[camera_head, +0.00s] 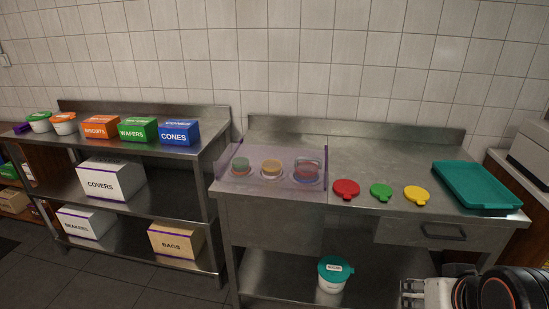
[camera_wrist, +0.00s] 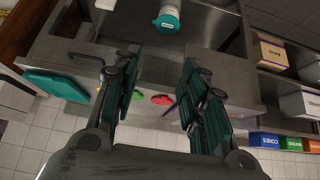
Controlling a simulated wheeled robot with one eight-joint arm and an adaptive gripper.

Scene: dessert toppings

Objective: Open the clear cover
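The clear cover (camera_head: 240,151) is a see-through, purple-tinted box at the left end of the right-hand steel counter in the head view. It stands over three round containers with green, yellow and red contents, and looks closed. My gripper (camera_wrist: 158,88) is open in the wrist view, with dark fingers wide apart and nothing between them. My arm shows at the lower right of the head view, in front of the counter and well away from the cover. In the wrist view the cover is mostly hidden behind a finger.
Red (camera_head: 346,188), green (camera_head: 381,191) and yellow (camera_head: 417,194) lids lie right of the cover. A teal tray (camera_head: 478,186) is at the counter's right end. A teal-lidded tub (camera_head: 333,275) stands on the lower shelf. Shelves with labelled boxes (camera_head: 110,182) stand left.

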